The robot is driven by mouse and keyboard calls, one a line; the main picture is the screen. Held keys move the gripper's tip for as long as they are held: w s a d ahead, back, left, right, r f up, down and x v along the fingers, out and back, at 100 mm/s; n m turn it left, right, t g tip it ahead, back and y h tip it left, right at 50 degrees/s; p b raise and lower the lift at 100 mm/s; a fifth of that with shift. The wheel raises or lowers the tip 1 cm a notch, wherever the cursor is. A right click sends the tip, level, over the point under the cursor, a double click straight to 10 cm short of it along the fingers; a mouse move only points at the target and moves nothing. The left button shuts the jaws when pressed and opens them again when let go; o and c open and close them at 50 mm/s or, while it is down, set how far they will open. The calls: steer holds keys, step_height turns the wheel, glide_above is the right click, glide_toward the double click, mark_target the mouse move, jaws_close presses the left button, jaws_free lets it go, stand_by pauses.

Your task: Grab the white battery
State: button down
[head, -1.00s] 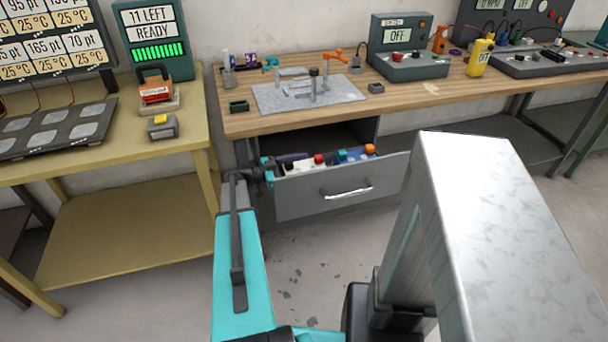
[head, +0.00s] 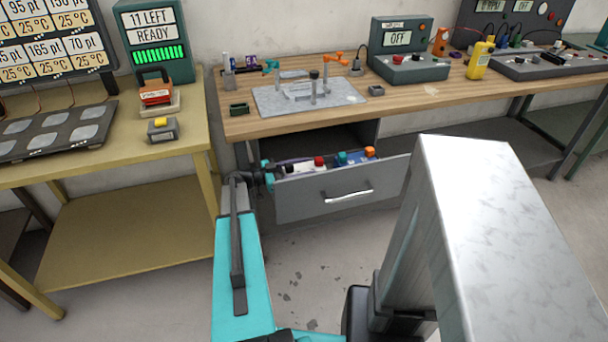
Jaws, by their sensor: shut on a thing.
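The white battery (head: 305,168) lies in the open drawer (head: 340,196) under the wooden bench, with a black and a red terminal on top. The drawer front hides its lower part. My gripper (head: 272,174) is at the left end of the drawer, against the battery's left end near the black terminal. Its jaws are shut on the battery, though the drawer front and my wrist hide most of the contact.
A blue battery (head: 357,158) with teal and orange terminals sits to the right in the same drawer. The wooden bench top (head: 420,96) is above, with a metal plate fixture (head: 275,101) on it. A yellow bench (head: 130,215) stands at left.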

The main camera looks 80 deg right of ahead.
mark_target(304, 168)
steer(key=shift+r, duration=0.4)
step_height(304, 168, up, 10)
steer(key=b, duration=0.1)
steer(key=shift+f, duration=0.2)
stand_by(0.4)
